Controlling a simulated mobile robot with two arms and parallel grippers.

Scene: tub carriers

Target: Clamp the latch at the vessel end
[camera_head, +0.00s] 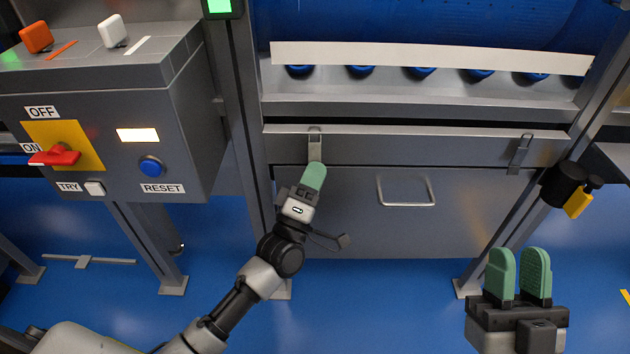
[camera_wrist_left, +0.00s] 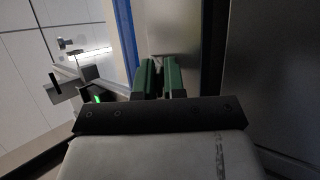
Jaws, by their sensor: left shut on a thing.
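A steel latch (camera_head: 315,144) hangs at the left end of the long front bar of the grey cabinet; its lower end is hidden by my fingers. My left gripper (camera_head: 314,177) has its green fingertips at this latch and is shut on it. In the left wrist view my left gripper (camera_wrist_left: 160,76) shows both green fingers close together against a grey metal surface, and the held part is hard to see. A second latch (camera_head: 520,152) hangs at the right end of the bar. My right gripper (camera_head: 519,273) is open and empty, low at the right.
A U-shaped handle (camera_head: 406,190) sticks out of the drawer front (camera_head: 350,225). A control box (camera_head: 110,130) with a red rotary switch (camera_head: 55,156) stands left of my left arm. A black part with a yellow tab (camera_head: 578,203) hangs on the right post.

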